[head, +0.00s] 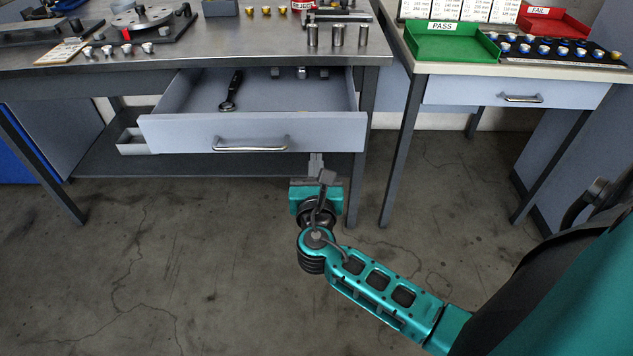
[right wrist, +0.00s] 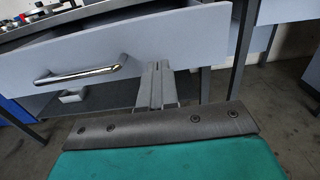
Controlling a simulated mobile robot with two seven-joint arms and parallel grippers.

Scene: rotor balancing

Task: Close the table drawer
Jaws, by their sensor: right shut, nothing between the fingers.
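The table drawer (head: 180,132) stands pulled out from under the steel-topped table, with a bar handle (head: 250,146) on its grey front. A dark wrench-like tool (head: 231,92) and several small metal pieces lie inside it. My right gripper (head: 316,160) is shut and empty at the lower right part of the drawer front, right of the handle. In the right wrist view the shut fingers (right wrist: 157,80) reach up to the drawer front (right wrist: 190,42), right of its handle (right wrist: 80,74); I cannot tell whether they touch it. My left gripper is not in view.
A second table at the right has a closed drawer (head: 470,93), a green tray (head: 450,45) and a red tray (head: 560,22). The table leg (head: 362,150) stands just right of my right gripper. The floor in front is clear.

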